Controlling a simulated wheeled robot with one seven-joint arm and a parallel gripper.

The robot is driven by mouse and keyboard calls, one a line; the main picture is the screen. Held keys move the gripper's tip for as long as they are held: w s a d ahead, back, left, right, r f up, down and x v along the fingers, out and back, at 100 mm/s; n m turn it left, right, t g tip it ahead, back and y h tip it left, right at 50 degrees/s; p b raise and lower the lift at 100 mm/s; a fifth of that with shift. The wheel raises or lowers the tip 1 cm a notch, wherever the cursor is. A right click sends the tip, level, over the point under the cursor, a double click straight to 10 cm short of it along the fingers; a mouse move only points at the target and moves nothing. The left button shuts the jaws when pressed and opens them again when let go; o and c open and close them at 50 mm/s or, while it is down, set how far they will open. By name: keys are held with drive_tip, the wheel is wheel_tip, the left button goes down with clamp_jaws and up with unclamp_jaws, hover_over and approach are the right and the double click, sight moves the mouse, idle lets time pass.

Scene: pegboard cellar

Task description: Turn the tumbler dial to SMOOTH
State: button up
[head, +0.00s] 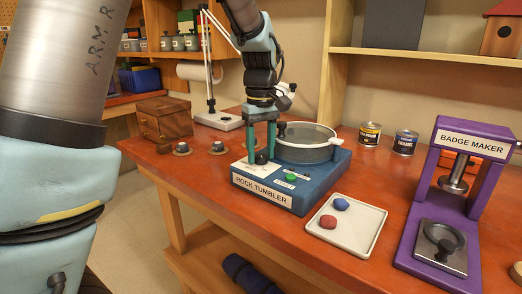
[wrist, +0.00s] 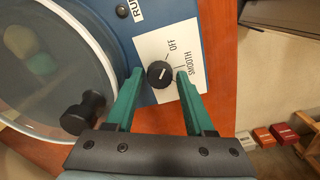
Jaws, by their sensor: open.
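The blue rock tumbler (head: 310,185) stands on the orange bench with a clear-lidded drum. Its black dial (wrist: 160,74) sits on a white label plate (wrist: 150,48) with OFF and SMOOTH printed on it; the dial also shows in the head view (head: 261,158). A short white mark shows on the dial; I cannot tell surely which word it points at. My gripper (wrist: 159,75) is open, its green fingers pointing down on either side of the dial with gaps visible in the wrist view. It also shows in the head view (head: 261,156).
A black knob (wrist: 83,113) on the drum lid is close beside the left finger. A white tray (head: 347,243) with a red and a blue stone lies right of the tumbler. A purple badge maker (head: 437,205) and two cans (head: 370,133) stand farther right.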

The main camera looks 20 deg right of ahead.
drive_tip(key=shift+c, duration=0.3)
clamp_jaws()
drive_tip(key=shift+r+m, duration=0.1)
drive_tip(key=shift+m, duration=0.2)
drive_tip(key=m+p, duration=0.1)
drive_tip(key=m, duration=0.3)
drive_tip(key=shift+p, duration=0.4)
drive_tip(key=shift+m+p, duration=0.6)
drive_tip(key=shift+m, duration=1.9)
drive_tip(key=shift+o, duration=0.3)
unclamp_jaws()
